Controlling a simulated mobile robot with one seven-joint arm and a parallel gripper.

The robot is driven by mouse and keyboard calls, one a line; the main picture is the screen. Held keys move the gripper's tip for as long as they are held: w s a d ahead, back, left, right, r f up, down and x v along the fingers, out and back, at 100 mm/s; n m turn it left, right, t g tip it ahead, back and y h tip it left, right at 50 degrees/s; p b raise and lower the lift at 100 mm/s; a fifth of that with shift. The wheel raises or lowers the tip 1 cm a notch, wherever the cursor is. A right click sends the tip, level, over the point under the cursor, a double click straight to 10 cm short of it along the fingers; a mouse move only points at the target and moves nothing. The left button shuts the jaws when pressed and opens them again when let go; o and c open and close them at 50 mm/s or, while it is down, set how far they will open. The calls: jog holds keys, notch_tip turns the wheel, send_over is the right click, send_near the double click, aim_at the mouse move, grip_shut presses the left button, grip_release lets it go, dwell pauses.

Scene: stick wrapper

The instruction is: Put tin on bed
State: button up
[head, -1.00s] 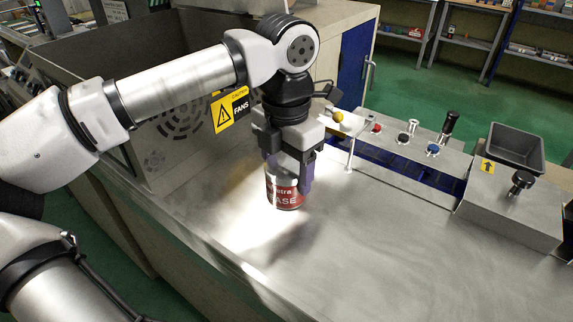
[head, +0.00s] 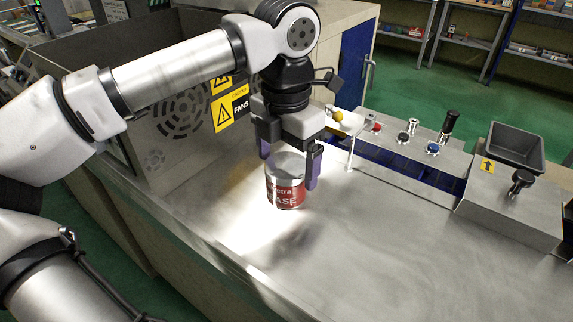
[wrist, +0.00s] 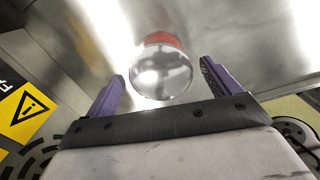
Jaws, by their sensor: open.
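The tin (head: 286,184) is a silver can with a red label, standing upright on the bare metal bed (head: 350,245). My gripper (head: 290,170) is open above the tin, its purple-padded fingers spread on either side of the tin's upper part. In the wrist view the tin's shiny round lid (wrist: 160,72) lies ahead, between and just beyond the two open fingertips (wrist: 162,72). The fingers do not appear to grip the tin. The tin's far side is hidden.
A grey metal housing with a yellow "FANS" warning label (head: 231,108) stands left behind my gripper. A panel with coloured knobs (head: 408,132) and a dark tray (head: 516,147) are on the right. The bed's front and right areas are clear.

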aim_at(286, 165)
notch_tip(286, 165, up, 10)
jog(key=shift+r, duration=0.2)
